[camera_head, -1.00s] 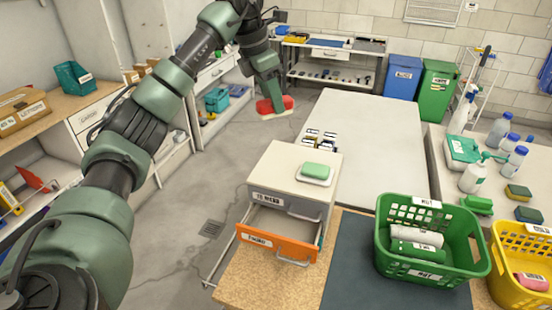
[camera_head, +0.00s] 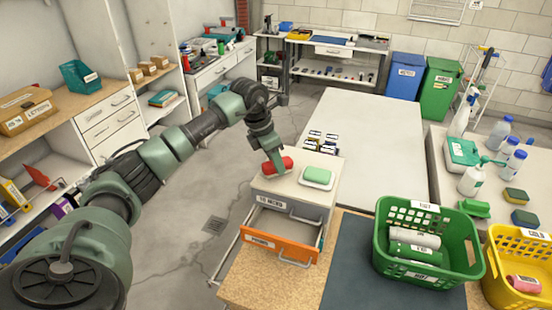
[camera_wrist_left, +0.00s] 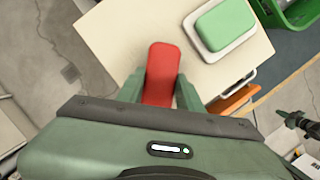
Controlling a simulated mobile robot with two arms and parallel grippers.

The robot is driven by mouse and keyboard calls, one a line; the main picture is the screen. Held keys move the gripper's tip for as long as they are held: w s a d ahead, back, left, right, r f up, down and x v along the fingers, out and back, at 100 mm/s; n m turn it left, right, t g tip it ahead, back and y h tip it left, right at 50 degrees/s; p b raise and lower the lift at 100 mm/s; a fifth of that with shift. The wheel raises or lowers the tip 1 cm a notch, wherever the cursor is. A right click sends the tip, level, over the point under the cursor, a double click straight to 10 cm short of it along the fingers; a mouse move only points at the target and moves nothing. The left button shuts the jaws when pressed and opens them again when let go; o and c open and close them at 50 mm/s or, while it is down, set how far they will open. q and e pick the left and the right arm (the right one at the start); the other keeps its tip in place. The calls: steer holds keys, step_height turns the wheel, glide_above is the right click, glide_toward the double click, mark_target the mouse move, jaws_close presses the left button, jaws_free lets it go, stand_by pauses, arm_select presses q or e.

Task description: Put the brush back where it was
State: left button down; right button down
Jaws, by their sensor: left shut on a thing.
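The red brush (camera_head: 279,164) is in my left gripper (camera_head: 272,163), at the left part of the drawer unit's pale top (camera_head: 296,185). Whether it touches the top or hovers just above cannot be told. In the left wrist view the red brush (camera_wrist_left: 162,70) lies between the two green fingers of my left gripper (camera_wrist_left: 160,88), its far end pointing over the pale top. Its underside is hidden.
A green block (camera_head: 318,174) on a white dish stands just right of the brush. Below, an orange-fronted drawer (camera_head: 279,246) is pulled open. A green basket (camera_head: 427,240) and a yellow basket (camera_head: 512,265) stand to the right. The white table (camera_head: 370,130) behind is mostly clear.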

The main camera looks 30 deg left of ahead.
arm_select(q)
steer(key=c, duration=0.9)
jaws_free()
steer(key=shift+c, duration=0.2)
steer(key=shift+r, duration=0.15)
steer(key=shift+a+r, duration=0.1)
steer(key=shift+r, duration=0.1)
steer(key=b+v, duration=0.3)
steer(key=v, duration=0.8)
steer(key=shift+s+r, duration=0.15)
steer(key=shift+r, duration=0.05)
